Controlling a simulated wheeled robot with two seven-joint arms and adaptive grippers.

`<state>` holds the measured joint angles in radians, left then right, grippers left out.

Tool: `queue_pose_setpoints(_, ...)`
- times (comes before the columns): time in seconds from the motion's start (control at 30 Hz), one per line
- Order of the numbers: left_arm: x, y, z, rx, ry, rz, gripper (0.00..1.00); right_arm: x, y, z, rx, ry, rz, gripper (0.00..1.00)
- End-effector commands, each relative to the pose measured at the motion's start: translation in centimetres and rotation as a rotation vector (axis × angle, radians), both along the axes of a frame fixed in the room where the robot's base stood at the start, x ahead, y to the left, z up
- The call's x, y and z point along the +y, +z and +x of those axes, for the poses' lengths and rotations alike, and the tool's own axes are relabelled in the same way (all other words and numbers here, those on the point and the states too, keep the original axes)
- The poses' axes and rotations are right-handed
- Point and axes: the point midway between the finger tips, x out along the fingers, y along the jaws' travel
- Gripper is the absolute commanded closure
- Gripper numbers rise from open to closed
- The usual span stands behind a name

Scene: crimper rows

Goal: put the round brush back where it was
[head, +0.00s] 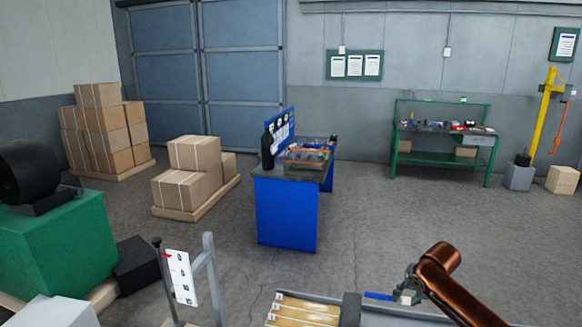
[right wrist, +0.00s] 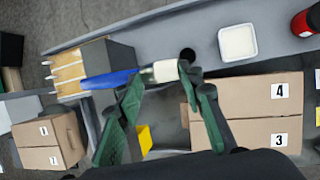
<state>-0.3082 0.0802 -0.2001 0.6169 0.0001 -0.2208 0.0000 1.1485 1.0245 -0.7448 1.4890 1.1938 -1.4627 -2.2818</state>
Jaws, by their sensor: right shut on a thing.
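My right gripper (head: 410,290) is shut on the round brush, which has a blue handle (head: 378,296) and a pale cylindrical head. In the right wrist view the gripper (right wrist: 160,76) grips the brush near its pale end, and the blue handle (right wrist: 110,80) points left. The handle overlaps the front of a wooden-slotted rack (right wrist: 72,72) in that picture; I cannot tell whether they touch. The rack also shows in the head view (head: 308,306), with numbered labels at its left edge. My left gripper is out of view.
A grey bench surface (right wrist: 285,45) holds a white square dish (right wrist: 237,42) and a red container (right wrist: 308,22). Cardboard boxes labelled 4 (right wrist: 240,94) and 3 (right wrist: 250,133) lie below it. A blue workbench (head: 287,210) stands farther off, with open floor around it.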

Motion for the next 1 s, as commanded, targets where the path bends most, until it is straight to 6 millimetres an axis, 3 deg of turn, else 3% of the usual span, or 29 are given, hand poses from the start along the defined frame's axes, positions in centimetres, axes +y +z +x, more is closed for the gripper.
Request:
queue_pose_setpoints(0.33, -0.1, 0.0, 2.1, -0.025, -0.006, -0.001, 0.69, 1.1, -0.3, -1.7, 0.000, -0.161, -0.001, 0.86)
queue_pose_setpoints(0.53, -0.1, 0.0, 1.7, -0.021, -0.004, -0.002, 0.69, 2.0, -0.6, -3.4, -0.001, -0.316, 0.001, 0.86)
queue_pose_setpoints(1.0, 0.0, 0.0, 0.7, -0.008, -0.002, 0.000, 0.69, 5.9, -1.8, -10.8, -0.001, -1.026, 0.007, 0.86)
